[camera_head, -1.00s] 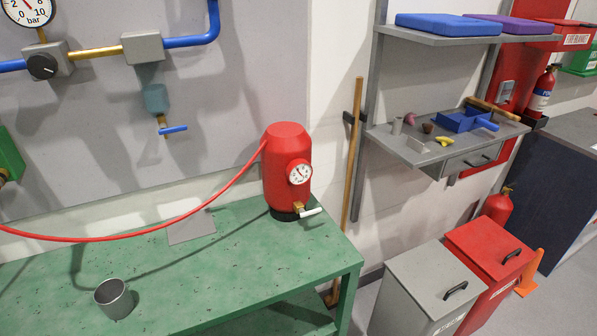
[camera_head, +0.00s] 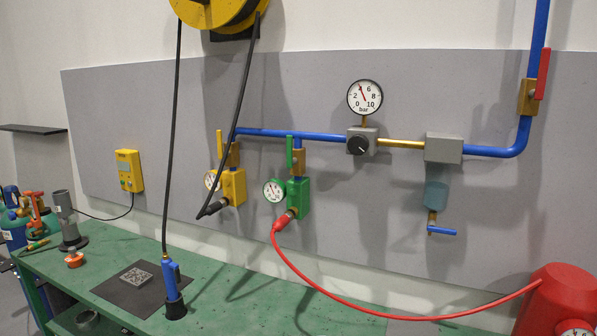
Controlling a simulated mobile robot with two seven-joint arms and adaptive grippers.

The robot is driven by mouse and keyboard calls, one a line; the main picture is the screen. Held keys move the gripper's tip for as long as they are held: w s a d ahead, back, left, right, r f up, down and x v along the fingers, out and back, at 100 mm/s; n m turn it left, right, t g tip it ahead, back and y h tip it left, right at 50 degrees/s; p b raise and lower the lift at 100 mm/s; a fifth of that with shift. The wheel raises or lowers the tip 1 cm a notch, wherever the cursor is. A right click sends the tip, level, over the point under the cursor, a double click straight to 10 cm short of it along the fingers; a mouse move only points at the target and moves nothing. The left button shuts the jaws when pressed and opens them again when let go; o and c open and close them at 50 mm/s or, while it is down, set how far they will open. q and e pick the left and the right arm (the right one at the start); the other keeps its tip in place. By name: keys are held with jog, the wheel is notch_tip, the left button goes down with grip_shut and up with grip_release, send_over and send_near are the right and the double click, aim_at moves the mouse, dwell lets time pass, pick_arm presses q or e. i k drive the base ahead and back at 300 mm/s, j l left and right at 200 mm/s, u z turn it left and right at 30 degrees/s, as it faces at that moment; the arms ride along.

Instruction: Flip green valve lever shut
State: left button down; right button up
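The green valve lever (camera_head: 289,152) stands upright on a small brass valve (camera_head: 298,163) below the blue pipe. Under it is a green block (camera_head: 299,198) with a round gauge (camera_head: 274,190) on its left. A red hose (camera_head: 318,284) leaves the block's lower end and runs right to a red tank (camera_head: 560,300). Neither of my grippers is in view.
A yellow block (camera_head: 233,187) with an upright yellow lever (camera_head: 220,145) is left of the green one. A black cable (camera_head: 243,95) hangs near it. A red lever (camera_head: 543,74) is at right. A blue tool (camera_head: 171,282) stands on the green bench (camera_head: 225,312).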

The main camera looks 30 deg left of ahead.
aim_at(291, 162)
jog(key=u, duration=0.95)
